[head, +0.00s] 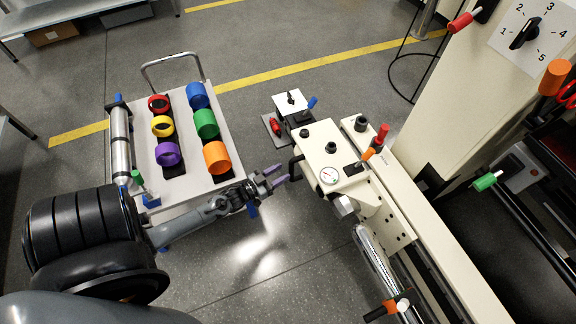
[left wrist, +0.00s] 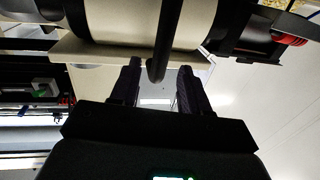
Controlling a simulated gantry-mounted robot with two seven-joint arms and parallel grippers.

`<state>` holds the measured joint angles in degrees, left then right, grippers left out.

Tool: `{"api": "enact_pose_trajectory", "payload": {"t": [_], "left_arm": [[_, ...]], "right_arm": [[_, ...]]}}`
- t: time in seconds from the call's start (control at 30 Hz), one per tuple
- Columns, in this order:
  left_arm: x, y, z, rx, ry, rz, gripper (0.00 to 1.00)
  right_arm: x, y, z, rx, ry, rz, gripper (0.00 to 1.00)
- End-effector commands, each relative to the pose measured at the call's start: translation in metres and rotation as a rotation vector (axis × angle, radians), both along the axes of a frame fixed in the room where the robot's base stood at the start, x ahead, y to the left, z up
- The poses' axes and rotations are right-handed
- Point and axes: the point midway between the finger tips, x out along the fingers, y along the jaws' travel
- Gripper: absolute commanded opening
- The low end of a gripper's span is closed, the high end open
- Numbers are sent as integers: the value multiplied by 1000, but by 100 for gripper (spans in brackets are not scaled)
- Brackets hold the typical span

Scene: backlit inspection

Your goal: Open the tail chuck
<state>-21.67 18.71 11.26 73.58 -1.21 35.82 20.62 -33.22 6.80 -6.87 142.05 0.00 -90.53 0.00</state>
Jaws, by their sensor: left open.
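A metal chuck end (head: 345,206) faces a shiny cylinder (head: 372,250). A black bar handle (head: 294,168) sticks out of the unit's left side. My left gripper (head: 274,177) is open just left of this handle. In the left wrist view, a dark bar (left wrist: 163,45) reaches down between the open fingers of the left gripper (left wrist: 157,85); I cannot tell whether it touches them. My right gripper is not in view.
A white cart (head: 190,195) with several coloured rings stands at left. An orange-tipped lever (head: 368,155) and a red knob (head: 382,131) sit on the unit. A cream column (head: 470,100) with a numbered dial (head: 525,32) rises at right.

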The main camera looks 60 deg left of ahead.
Motion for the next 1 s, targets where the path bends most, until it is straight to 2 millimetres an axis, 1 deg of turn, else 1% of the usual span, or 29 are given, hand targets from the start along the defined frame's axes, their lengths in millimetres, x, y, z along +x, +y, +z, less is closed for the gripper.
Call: {"api": "enact_pose_trajectory", "payload": {"t": [0.03,0.1,0.3,0.5,0.73,0.77,0.93,1.0], "left_arm": [[-10,0,3,0,4,1,46],[-21,-1,3,0,3,1,46],[-45,-2,1,0,2,1,46],[-53,-2,0,1,0,1,46],[-54,-2,0,1,0,0,46],[-54,-2,0,1,0,0,43],[-53,-3,0,2,3,0,17],[-50,-7,-2,7,16,0,6]], "right_arm": [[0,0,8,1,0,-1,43],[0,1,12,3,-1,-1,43],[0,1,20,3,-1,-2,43],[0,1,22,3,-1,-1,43],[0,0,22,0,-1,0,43],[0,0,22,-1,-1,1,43],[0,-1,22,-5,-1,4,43],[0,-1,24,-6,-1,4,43]]}}
